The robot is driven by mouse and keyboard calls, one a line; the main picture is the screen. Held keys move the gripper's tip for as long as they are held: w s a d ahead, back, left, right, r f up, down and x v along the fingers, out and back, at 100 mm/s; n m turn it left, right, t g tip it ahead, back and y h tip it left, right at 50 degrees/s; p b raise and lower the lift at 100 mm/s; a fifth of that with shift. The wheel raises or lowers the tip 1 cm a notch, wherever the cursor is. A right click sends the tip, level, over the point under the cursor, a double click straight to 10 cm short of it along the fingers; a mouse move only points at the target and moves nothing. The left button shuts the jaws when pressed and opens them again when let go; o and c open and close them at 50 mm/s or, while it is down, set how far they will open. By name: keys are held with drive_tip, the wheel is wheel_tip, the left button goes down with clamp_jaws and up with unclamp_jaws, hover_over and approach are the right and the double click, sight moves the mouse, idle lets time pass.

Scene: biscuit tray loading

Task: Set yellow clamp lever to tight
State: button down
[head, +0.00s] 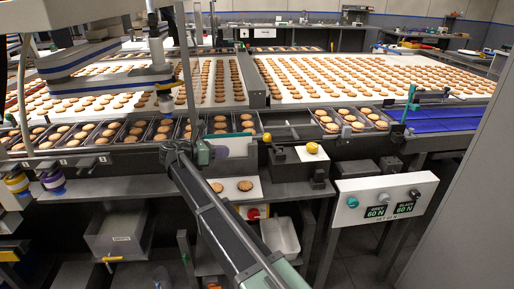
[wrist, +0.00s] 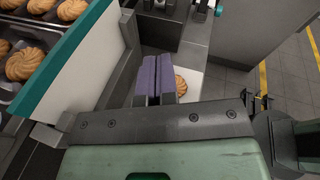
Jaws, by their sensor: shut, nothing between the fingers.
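Two yellow knobs show in the head view, each by a dark grey block on the near bench. One yellow knob (head: 267,137) stands at the left block's upper left. The other yellow knob (head: 312,147) sits on a pale block to its right. I cannot tell which belongs to the clamp lever, or its setting. My gripper (head: 205,153) is left of both, close to a white and teal block (head: 232,146). In the wrist view my gripper's purple fingers (wrist: 157,78) are shut together with nothing between them. Neither yellow knob shows in the wrist view.
Trays of biscuits (head: 218,125) line the conveyor edge behind the bench. Two biscuits (head: 245,186) lie on a white plate below my gripper; one biscuit (wrist: 181,85) shows beside the fingers. A white control panel (head: 372,199) with knobs stands at the right front.

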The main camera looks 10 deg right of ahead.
drive_tip(key=shift+d, duration=0.1)
drive_tip(key=b, duration=0.2)
approach(273, 145)
wheel_tip(273, 145, down, 3)
drive_tip(key=shift+w+d+r+p, duration=0.35)
drive_tip(key=shift+d+r+p, duration=0.15)
drive_tip(key=shift+d+r, duration=0.3)
drive_tip(key=shift+w+d+r+p, duration=0.3)
drive_tip(key=shift+d+r+p, duration=0.15)
drive_tip(key=shift+d+r, duration=0.35)
drive_tip(key=shift+d+f, duration=0.1)
drive_tip(key=shift+f, duration=0.05)
